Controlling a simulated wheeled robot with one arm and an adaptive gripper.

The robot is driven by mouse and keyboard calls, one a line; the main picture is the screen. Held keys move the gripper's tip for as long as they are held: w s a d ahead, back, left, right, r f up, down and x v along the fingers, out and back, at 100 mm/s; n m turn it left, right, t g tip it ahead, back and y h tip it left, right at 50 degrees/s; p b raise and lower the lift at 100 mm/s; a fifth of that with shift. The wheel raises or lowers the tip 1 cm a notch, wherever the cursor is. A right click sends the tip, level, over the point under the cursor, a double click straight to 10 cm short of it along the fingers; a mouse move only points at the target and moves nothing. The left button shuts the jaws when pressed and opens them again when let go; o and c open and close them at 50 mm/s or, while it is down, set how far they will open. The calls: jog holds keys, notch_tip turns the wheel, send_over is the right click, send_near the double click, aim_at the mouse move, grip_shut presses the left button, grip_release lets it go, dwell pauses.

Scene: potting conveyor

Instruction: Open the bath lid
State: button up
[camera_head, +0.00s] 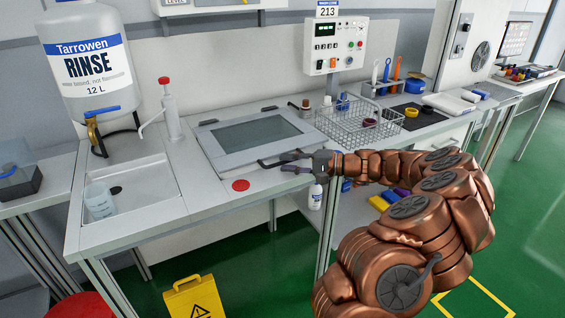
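The bath lid (215,146) is a flat grey panel with a dark glass window, lying shut in the worktop in the middle of the view. A dark bar handle (266,164) shows at its front right edge. My gripper (285,162) reaches in from the right at this handle. Its two fingers look spread apart, one on the far side and one on the near side of the handle's right end. Whether they touch the handle is too small to tell. The inside of the bath is hidden under the lid.
A wire basket (345,122) stands right of the lid, below a control box (334,46). On the left are a sink (147,182), a beaker (99,200) and a rinse canister (88,62). A yellow sign (194,298) stands on the floor.

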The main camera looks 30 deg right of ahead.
jog(key=shift+x, duration=1)
grip_shut()
